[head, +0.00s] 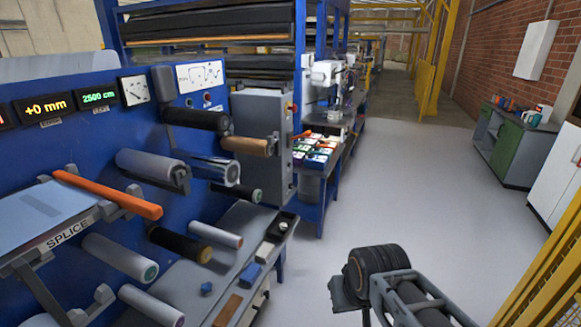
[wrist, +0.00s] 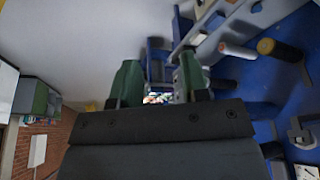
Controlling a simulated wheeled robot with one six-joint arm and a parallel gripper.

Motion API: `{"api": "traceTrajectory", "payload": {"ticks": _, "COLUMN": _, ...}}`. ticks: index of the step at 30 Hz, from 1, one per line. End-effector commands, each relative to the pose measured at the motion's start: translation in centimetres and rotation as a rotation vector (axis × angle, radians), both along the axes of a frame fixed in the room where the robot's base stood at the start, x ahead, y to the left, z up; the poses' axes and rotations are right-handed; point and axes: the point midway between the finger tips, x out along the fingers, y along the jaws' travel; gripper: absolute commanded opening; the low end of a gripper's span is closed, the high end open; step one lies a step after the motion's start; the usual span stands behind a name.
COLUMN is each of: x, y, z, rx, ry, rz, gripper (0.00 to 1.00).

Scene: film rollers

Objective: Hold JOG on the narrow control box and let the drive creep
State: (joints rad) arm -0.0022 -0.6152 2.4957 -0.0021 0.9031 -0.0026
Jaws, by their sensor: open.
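A grey upright box (head: 258,135) is fixed to the blue machine frame, left of centre in the head view. Its narrow right side carries a red button (head: 291,105) and other small controls. I cannot read a JOG label, so I cannot tell which control it is. My gripper shows in the wrist view as two green fingers (wrist: 157,82), apart, with nothing between them. In the head view my arm and dark wrist are at the lower right, well apart from the box, over open floor. The fingers are hidden there.
Several film rollers (head: 145,163) and an orange bar (head: 105,193) stick out from the blue machine (head: 60,150). A grey shelf (head: 225,250) holds small parts below. A bench with coloured bins (head: 315,152) stands beyond. The floor (head: 400,180) to the right is clear.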

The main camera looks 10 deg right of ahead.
Motion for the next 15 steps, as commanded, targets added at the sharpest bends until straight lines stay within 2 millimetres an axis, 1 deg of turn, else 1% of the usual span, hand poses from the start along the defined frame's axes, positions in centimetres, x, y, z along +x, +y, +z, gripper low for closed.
{"api": "traceTrajectory", "payload": {"ticks": 1, "x": 0.0, "y": 0.0, "z": 0.0, "rx": 0.0, "ry": 0.0, "rz": 0.0, "gripper": 0.36}}
{"api": "traceTrajectory", "payload": {"ticks": 2, "x": 0.0, "y": 0.0, "z": 0.0, "rx": 0.0, "ry": 0.0, "rz": 0.0, "gripper": 0.34}}
{"api": "traceTrajectory", "payload": {"ticks": 12, "x": 0.0, "y": 0.0, "z": 0.0, "rx": 0.0, "ry": 0.0, "rz": 0.0, "gripper": 0.01}}
{"api": "traceTrajectory", "payload": {"ticks": 15, "x": 0.0, "y": 0.0, "z": 0.0, "rx": 0.0, "ry": 0.0, "rz": 0.0, "gripper": 0.0}}
